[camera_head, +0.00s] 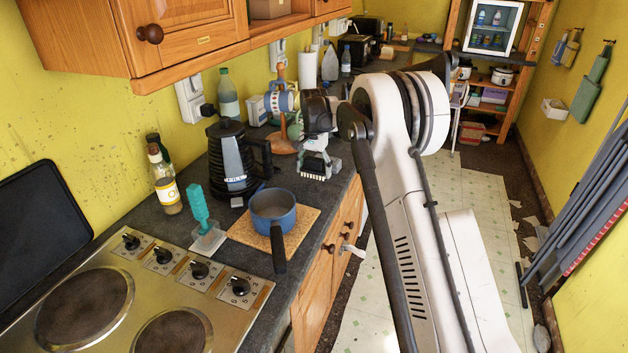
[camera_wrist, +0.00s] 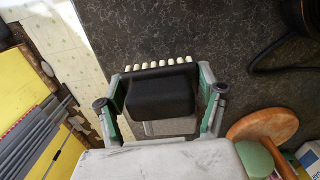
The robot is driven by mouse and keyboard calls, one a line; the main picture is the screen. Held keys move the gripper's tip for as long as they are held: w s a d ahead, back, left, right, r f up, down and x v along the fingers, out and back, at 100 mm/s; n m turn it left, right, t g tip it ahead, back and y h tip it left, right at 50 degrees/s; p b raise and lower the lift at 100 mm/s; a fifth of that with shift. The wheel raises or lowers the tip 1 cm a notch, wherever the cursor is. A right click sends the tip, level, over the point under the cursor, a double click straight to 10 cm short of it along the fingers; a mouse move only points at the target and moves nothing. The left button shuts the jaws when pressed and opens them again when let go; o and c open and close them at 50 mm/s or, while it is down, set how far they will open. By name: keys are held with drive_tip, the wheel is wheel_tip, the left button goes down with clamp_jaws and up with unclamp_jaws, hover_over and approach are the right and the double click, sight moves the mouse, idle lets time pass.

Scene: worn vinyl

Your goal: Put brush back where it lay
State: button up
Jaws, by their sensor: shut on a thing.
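The brush (camera_wrist: 158,97) has a black body and a row of pale bristle tufts. In the wrist view it sits between the two fingers of my gripper (camera_wrist: 163,88), which is shut on it. The bristles point away from my palm, toward the dark worktop. In the head view my gripper (camera_head: 315,160) is over the worktop near its front edge, right of the black kettle, and the brush's pale tufts (camera_head: 312,173) show below it. I cannot tell whether the brush touches the worktop.
The speckled worktop (camera_head: 228,218) holds a black kettle (camera_head: 232,165), a blue saucepan (camera_head: 272,211) on a cork mat, a turquoise brush-like item (camera_head: 196,204) and a wooden stand (camera_head: 282,143). The worktop's edge drops to the floor (camera_wrist: 58,35). Bare worktop (camera_wrist: 235,45) lies beyond the brush.

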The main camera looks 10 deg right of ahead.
sight(314, 187)
drive_tip(key=shift+f, duration=2.15)
drive_tip(key=shift+f, duration=0.15)
drive_tip(key=o, duration=1)
